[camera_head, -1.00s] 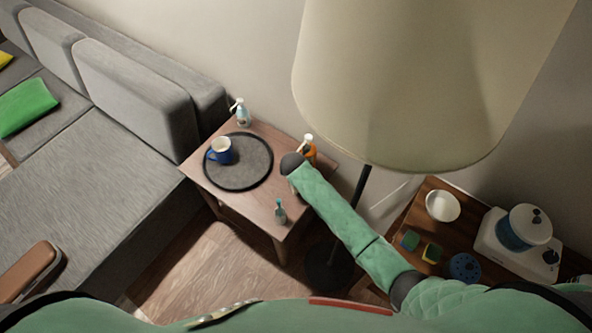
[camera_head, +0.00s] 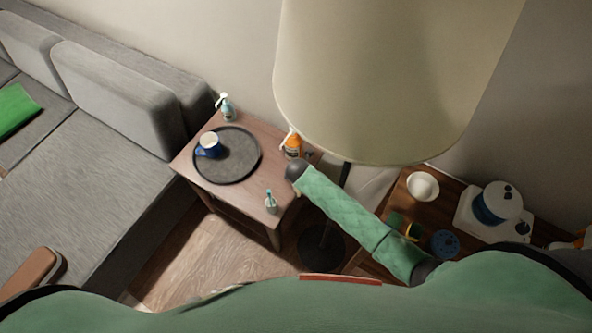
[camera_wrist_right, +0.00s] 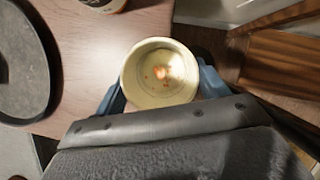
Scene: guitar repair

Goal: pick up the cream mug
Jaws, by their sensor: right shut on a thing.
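The cream mug (camera_wrist_right: 160,74) shows in the right wrist view, seen from above, with orange flecks and a bright spot inside. My right gripper (camera_wrist_right: 160,88) is shut on it, with a blue finger on each side of the mug. The mug is close to the wooden side table (camera_wrist_right: 90,85); I cannot tell whether it is clear of the top. In the head view my right wrist (camera_head: 297,171) is over the side table's right edge and hides the gripper; the mug cannot be made out there. My left gripper is not in view.
A large lampshade (camera_head: 390,80) hangs close above my right arm. A grey sofa (camera_head: 90,170) is at left.

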